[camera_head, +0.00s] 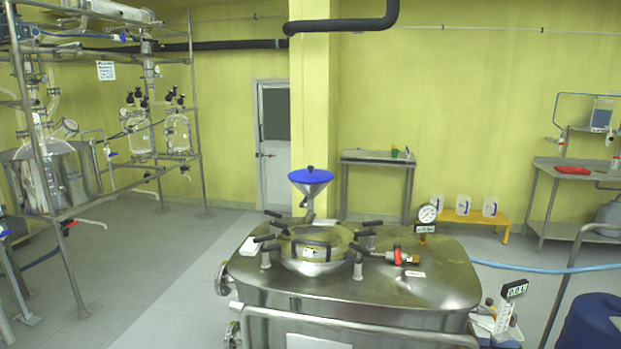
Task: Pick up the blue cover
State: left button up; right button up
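The blue cover (311,175) is a flat round lid with a small dark knob at its centre. It lies on top of a metal funnel (311,189), which narrows down to a stem at the back of a steel vessel. The cover appears level and closes the funnel's mouth. Neither of my grippers shows in the head view, so nothing is seen touching the cover.
The steel reactor top (430,284) fills the lower middle, with a round hatch (318,268), black clamp handles and a pressure gauge (427,213). A metal rail (350,327) runs along its front. Glass reactors on a frame stand left. Grey floor is open at left.

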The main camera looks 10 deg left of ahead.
aim_at(310, 176)
jog(key=i+j+u, duration=1.35)
jog(key=u, duration=0.3)
jog(key=i+u, duration=0.75)
jog(key=i+j+z, duration=0.15)
jog(key=i, duration=0.75)
jog(key=i+l+z, duration=0.1)
jog(key=z, duration=0.35)
jog(key=i+z, duration=0.45)
jog(key=i+j+z, duration=0.1)
jog(key=z, duration=0.35)
